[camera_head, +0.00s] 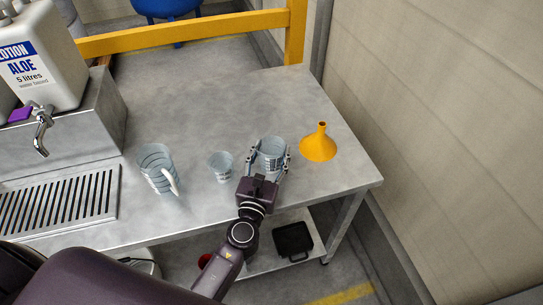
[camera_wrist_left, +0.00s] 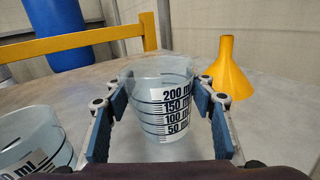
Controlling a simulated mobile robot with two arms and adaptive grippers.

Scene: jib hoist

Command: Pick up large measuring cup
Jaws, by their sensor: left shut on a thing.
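The large measuring cup (camera_head: 272,147) is a clear, bluish tapered cup near the right end of the metal table. Its scale, marked 50 to 200 ml, faces the left wrist view (camera_wrist_left: 168,108). My left gripper (camera_head: 270,158) has its two fingers around the cup, one on each side, and is shut on it. The cup looks upright; I cannot tell whether its base touches the table. A smaller measuring cup (camera_head: 222,166) stands just to its left, and part of it shows in the left wrist view (camera_wrist_left: 32,145). My right gripper is not in view.
An orange funnel (camera_head: 319,145) stands close to the right of the cup. A measuring jug with a white handle (camera_head: 155,165) stands farther left. A steel dispenser with a drip grate (camera_head: 62,203) fills the left side. The table behind the cup is clear, bounded by a yellow rail (camera_head: 180,34).

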